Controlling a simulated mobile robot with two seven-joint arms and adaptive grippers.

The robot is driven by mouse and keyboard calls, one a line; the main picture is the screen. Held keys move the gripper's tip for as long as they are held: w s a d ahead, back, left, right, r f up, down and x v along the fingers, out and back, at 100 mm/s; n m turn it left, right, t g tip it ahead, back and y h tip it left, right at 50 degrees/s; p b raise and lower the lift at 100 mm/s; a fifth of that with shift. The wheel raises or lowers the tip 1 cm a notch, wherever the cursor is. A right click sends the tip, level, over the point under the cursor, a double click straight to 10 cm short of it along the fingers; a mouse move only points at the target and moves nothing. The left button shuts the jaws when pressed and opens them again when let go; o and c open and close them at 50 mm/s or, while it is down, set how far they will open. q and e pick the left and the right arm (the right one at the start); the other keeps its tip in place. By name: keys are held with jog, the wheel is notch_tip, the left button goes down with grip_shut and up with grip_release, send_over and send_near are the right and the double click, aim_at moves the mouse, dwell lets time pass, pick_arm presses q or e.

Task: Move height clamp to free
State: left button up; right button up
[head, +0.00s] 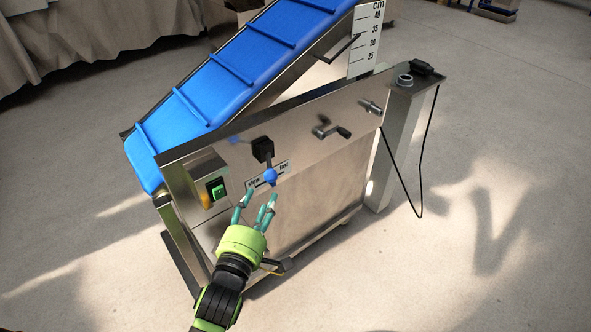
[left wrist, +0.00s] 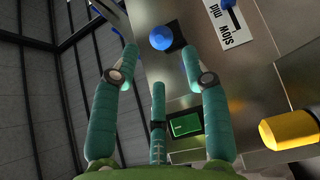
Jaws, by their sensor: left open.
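The machine's steel side panel (head: 315,190) carries several controls. A small metal handle (head: 370,107) sits at its upper right, near the post; I cannot tell for sure whether it is the height clamp. A crank (head: 331,132) with a dark grip is left of it. My left gripper (head: 256,208) is open and empty in front of the panel, just below a blue-ball lever (head: 270,176) by a speed label. In the left wrist view, the blue ball (left wrist: 162,37) lies beyond the open fingers (left wrist: 160,72). My right gripper is not in view.
A blue cleated conveyor belt (head: 215,85) slopes up behind the panel, with a centimetre scale (head: 366,40) at its upper end. A green switch (head: 217,189) is left of the lever. A post (head: 397,150) with a hanging black cable stands right. Floor on the right is clear.

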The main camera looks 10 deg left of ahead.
aim_at(270, 181)
pick_arm(q)
jog(key=shift+w+b, duration=0.35)
jog(key=shift+w, duration=1.8)
jog(key=shift+w+b, duration=0.4)
jog(key=shift+w, duration=0.9)
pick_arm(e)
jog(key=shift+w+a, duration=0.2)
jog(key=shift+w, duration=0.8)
